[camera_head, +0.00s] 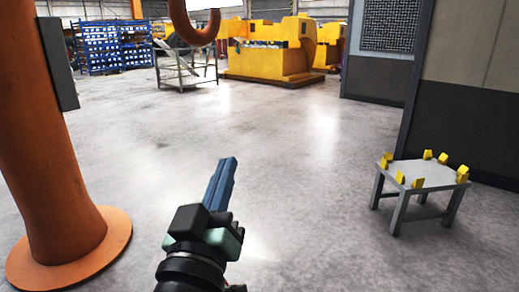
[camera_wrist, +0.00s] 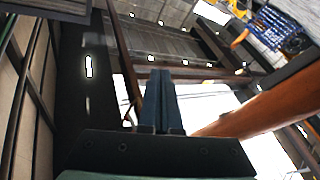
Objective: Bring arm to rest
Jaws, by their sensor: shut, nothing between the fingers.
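My gripper (camera_head: 229,162) shows at the bottom centre of the head view, with dark blue fingers pointing up and away over the open floor. The fingers lie against each other, shut, with nothing between them. In the wrist view my gripper (camera_wrist: 162,75) is also shut and empty, and the scene behind it appears tilted. My arm comes in from the bottom edge of the head view and is apart from everything around it.
An orange column (camera_head: 55,150) with a round base stands at the left. A small grey table (camera_head: 425,178) with several yellow blocks stands at the right by a dark partition (camera_head: 470,130). Yellow machinery (camera_head: 270,60), a grey cart (camera_head: 185,70) and blue racks (camera_head: 100,50) stand far back. The middle floor is clear.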

